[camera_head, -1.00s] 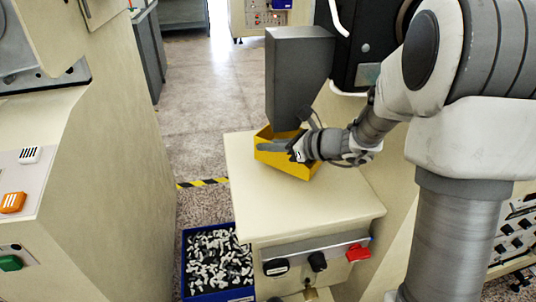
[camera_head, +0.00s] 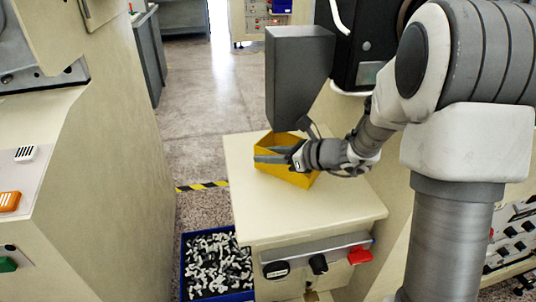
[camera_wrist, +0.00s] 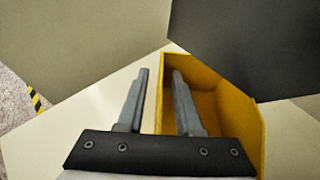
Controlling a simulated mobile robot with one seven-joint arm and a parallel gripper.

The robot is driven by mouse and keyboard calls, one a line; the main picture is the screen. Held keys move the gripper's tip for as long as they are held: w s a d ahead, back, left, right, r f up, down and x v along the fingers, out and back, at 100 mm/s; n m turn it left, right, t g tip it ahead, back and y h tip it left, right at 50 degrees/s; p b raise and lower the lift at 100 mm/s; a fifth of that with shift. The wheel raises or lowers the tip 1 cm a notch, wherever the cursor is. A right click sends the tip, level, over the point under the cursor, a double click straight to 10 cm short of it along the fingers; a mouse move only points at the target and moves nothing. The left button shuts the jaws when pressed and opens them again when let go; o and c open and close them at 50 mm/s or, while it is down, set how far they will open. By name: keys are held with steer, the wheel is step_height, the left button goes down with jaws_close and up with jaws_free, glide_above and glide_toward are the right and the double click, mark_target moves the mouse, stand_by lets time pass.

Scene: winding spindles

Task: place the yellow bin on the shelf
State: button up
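The yellow bin (camera_head: 293,179) is an open-topped box on the cream top of a machine cabinet (camera_head: 290,215), beside a dark grey box-shaped housing. My gripper (camera_head: 268,155) is at the bin, with its two fingers spread apart. In the wrist view, my gripper (camera_wrist: 162,72) straddles one wall of the bin (camera_wrist: 245,115). One finger is outside over the cream top and the other is inside the bin. Gaps show between the fingers and the wall. The visible part of the bin's inside looks empty. I cannot tell which surface is the shelf.
The dark grey housing (camera_head: 296,80) rises close behind the bin. A blue crate (camera_head: 219,296) full of black and white parts stands on the floor. A cream machine (camera_head: 95,190) stands at left. The cabinet top in front of the bin is clear.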

steer(key=shift+r, duration=0.3)
steer(key=p+v, duration=0.2)
steer(key=v, duration=0.5)
steer(key=shift+s+d, duration=0.1)
steer(key=shift+d, duration=0.1)
steer(key=s+a+r+n+g+h, duration=0.1)
steer(key=s+r+n+g+h, duration=0.1)
steer(key=s+n, duration=0.55)
steer(key=s+a+r+n+g+h, duration=0.1)
steer(key=s+r+n+g+h, duration=0.15)
steer(key=s+n, duration=0.45)
steer(key=s+d+r+n+t+h, duration=0.2)
steer(key=s+d+n+h, duration=0.4)
steer(key=s+d+n, duration=0.3)
steer(key=shift+s+d+r+n+h, duration=0.25)
steer(key=shift+s+r+n+h, duration=0.15)
steer(key=shift+r+n, duration=0.2)
steer(key=shift+r+t+p, duration=0.15)
steer(key=shift+t+p, duration=0.1)
steer(key=shift+p, duration=0.05)
